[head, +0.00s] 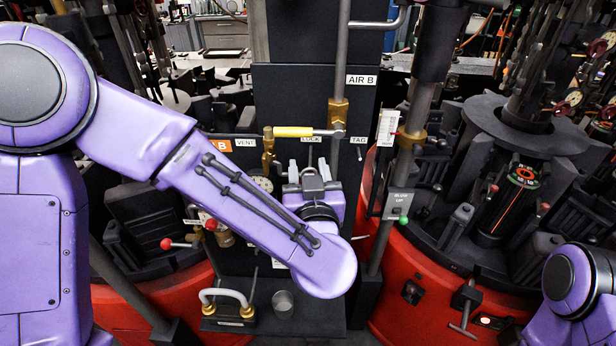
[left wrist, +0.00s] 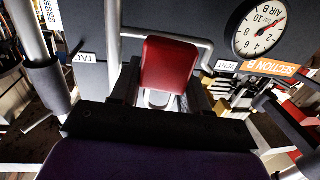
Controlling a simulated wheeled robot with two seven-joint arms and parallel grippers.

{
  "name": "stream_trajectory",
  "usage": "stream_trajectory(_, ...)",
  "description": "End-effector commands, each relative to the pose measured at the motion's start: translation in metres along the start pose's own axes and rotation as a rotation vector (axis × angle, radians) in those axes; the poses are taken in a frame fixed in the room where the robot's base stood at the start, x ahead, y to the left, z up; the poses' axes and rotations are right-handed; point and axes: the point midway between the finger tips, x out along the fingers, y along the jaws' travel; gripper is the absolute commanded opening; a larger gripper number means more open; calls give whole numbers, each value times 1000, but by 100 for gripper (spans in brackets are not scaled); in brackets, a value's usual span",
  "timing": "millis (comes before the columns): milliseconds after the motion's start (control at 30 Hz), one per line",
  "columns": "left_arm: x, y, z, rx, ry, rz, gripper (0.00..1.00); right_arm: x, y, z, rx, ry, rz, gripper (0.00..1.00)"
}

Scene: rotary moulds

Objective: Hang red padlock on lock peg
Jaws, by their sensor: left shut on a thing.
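My left gripper (head: 310,172) is in front of the dark panel, just below the LOCK label (head: 311,139). In the left wrist view it is shut on the red padlock (left wrist: 169,62), whose body sits between the two dark fingers. Part of the pale metal shackle (left wrist: 158,98) shows beside the red body. In the head view I cannot make out the padlock, as the gripper and wrist cover that spot. I cannot make out the lock peg in either view. My right gripper is out of view; only part of the right arm shows.
A yellow-handled valve (head: 293,132) sits just above the gripper. A vertical pipe (head: 340,60) runs beside it. VENT (head: 244,142) and TAG (head: 386,141) labels flank the LOCK label. A pressure gauge (left wrist: 258,27) shows in the wrist view. Red-based machines stand on both sides.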

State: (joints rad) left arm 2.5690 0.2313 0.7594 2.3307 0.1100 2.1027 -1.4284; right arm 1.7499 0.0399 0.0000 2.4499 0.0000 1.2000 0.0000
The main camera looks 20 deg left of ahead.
Motion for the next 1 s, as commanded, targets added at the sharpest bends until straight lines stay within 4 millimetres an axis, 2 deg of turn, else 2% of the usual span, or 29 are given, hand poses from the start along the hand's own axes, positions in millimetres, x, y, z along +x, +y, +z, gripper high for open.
stream_trajectory(500,34,4,5,2,1,0,8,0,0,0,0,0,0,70)
stream_trajectory(1000,39,5,8,0,1,0,8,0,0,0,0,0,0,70)
